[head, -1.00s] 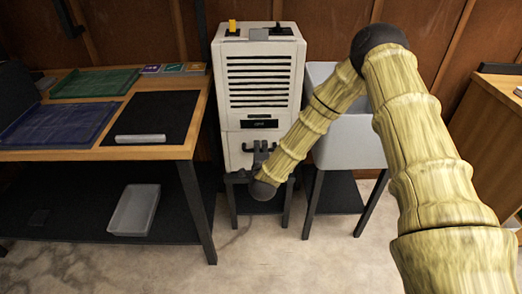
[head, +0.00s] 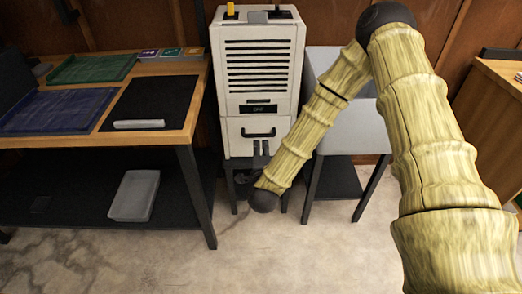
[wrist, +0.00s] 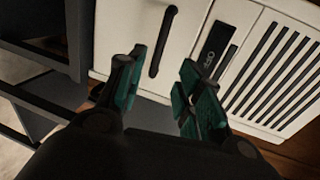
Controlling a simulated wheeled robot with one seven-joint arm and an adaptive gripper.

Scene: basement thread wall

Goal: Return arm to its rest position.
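My arm reaches forward from the right in the head view and bends at a dark joint, then slopes down to the white cabinet (head: 220,90). My gripper (head: 261,148) is at the cabinet's lower front, just below its dark handle (head: 259,133). In the wrist view my gripper (wrist: 163,72) has its two teal-padded fingers spread apart, with nothing between them. The cabinet handle (wrist: 163,42) shows beyond the gap, apart from the fingers as far as I can tell. A dark label and vent slots are to its right.
A wooden-topped table (head: 190,100) with a green tray (head: 92,68), a blue tray (head: 50,108) and a black mat (head: 150,98) stands left. A grey bin (head: 134,194) lies on its lower shelf. A grey tub (head: 352,128) stands right of the cabinet. Floor in front is clear.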

